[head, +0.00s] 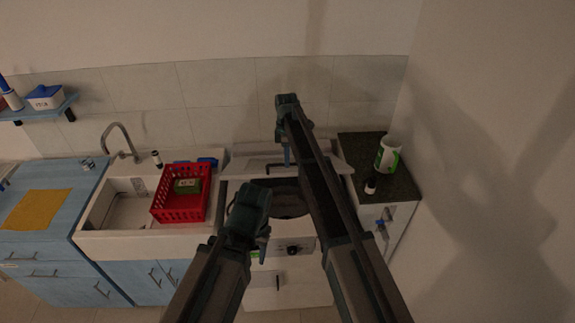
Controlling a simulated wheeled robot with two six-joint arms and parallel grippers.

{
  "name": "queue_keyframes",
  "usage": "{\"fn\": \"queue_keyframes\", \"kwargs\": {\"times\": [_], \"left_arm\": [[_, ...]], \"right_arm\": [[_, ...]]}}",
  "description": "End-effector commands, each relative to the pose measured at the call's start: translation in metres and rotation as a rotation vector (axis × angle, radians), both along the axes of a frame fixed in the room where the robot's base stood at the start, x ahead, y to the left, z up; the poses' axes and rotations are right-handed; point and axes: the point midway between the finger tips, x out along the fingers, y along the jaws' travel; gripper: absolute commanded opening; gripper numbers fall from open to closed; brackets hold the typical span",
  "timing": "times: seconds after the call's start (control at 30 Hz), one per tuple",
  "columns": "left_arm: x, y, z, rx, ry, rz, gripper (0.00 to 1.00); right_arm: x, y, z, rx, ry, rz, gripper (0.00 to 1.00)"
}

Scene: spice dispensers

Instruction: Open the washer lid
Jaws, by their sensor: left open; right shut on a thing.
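The white washer (296,225) stands in the middle, between the sink and a dark counter. Its lid (245,161) is a pale panel at the back, which looks raised, and the dark opening (290,200) shows in front of it. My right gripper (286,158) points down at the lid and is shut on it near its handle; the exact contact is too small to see. My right arm covers part of the lid and the opening. My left gripper (264,240) is open and empty over the washer's front left.
A red basket (180,207) stands at the sink (110,238) on the left. A green and white container (387,154) and a small dark bottle (371,185) stand on the dark counter (358,146) at right. A wall closes off the far right.

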Motion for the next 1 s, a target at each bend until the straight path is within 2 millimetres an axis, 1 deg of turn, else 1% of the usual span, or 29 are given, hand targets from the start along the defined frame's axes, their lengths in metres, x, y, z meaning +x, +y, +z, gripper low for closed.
{"fn": "queue_keyframes", "kwargs": {"times": [0.03, 0.2, 0.4, 0.77, 0.8, 0.93, 0.97, 1.0], "left_arm": [[0.000, 0.000, 0.009, 0.000, 0.000, 0.003, 0.50], [0.000, 0.000, 0.017, 0.000, 0.000, 0.011, 0.50], [0.000, 0.000, 0.021, -0.001, 0.000, 0.015, 0.50], [0.000, 0.000, 0.020, 0.000, 0.000, 0.015, 0.50], [0.000, 0.000, 0.020, 0.000, 0.000, 0.015, 0.50], [0.000, 0.000, 0.020, 0.000, 0.000, 0.015, 0.50], [0.000, 0.000, 0.020, 0.000, 0.000, 0.015, 0.50], [0.000, 0.000, 0.020, 0.000, 0.000, 0.015, 0.50]], "right_arm": [[0.013, 0.000, 0.009, 0.000, -0.015, -0.002, 0.00], [0.022, 0.000, 0.017, 0.000, -0.015, -0.002, 0.00], [0.026, -0.001, 0.021, -0.001, -0.015, -0.002, 0.00], [0.026, -0.001, 0.020, -0.001, -0.015, -0.003, 0.00], [0.026, -0.001, 0.020, -0.001, -0.015, -0.003, 0.21], [0.026, -0.001, 0.020, -0.001, -0.015, -0.002, 0.44], [0.025, -0.001, 0.020, -0.001, -0.015, -0.002, 0.47], [0.025, -0.001, 0.020, 0.000, -0.014, -0.002, 0.47]]}}
